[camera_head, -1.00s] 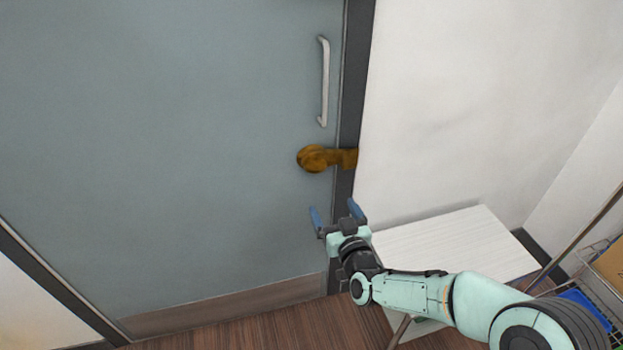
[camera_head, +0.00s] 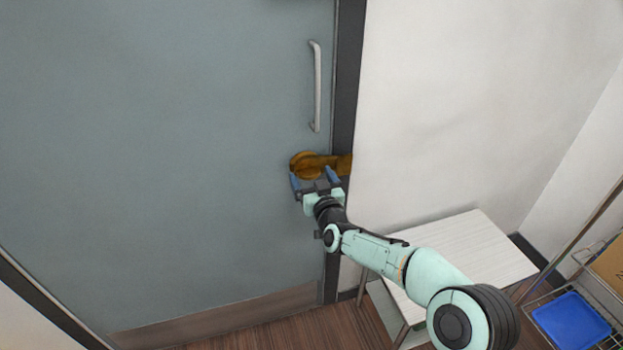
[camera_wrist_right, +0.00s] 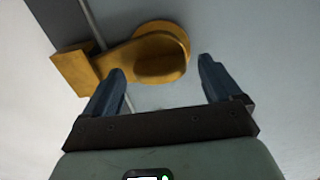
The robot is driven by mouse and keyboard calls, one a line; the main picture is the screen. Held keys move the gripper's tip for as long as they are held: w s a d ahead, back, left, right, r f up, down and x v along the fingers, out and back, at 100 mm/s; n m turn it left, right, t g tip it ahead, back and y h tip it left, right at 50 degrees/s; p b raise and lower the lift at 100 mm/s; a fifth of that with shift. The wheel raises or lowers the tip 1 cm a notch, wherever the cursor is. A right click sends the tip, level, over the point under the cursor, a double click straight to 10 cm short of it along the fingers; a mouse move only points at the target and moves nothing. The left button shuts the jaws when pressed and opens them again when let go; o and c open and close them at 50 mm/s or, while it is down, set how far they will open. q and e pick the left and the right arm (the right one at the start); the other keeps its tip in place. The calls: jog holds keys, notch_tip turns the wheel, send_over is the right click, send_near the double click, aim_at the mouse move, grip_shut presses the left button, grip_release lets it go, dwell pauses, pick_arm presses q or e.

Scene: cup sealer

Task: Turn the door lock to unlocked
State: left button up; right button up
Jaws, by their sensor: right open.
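The brass door lock (camera_head: 304,164) is a round knob plate with a bar reaching right to the door frame. It sits on the grey-blue door (camera_head: 170,160), below the white pull handle (camera_head: 317,88). My right gripper (camera_head: 315,176) is open just below the lock, its blue fingers pointing up at it. In the right wrist view the lock (camera_wrist_right: 160,52) lies ahead of the open fingers (camera_wrist_right: 163,75), with its turning piece roughly between the fingertips' lines. The fingers hold nothing; I cannot tell whether one touches the lock. My left gripper is not in view.
A white table (camera_head: 470,250) stands against the white wall at the right. A wire rack with a blue tray (camera_head: 572,320) is at the lower right. The dark door frame (camera_head: 347,100) runs beside the lock. The door face left of the lock is clear.

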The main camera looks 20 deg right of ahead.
jog(key=shift+w, duration=0.25)
jog(key=c, duration=1.5)
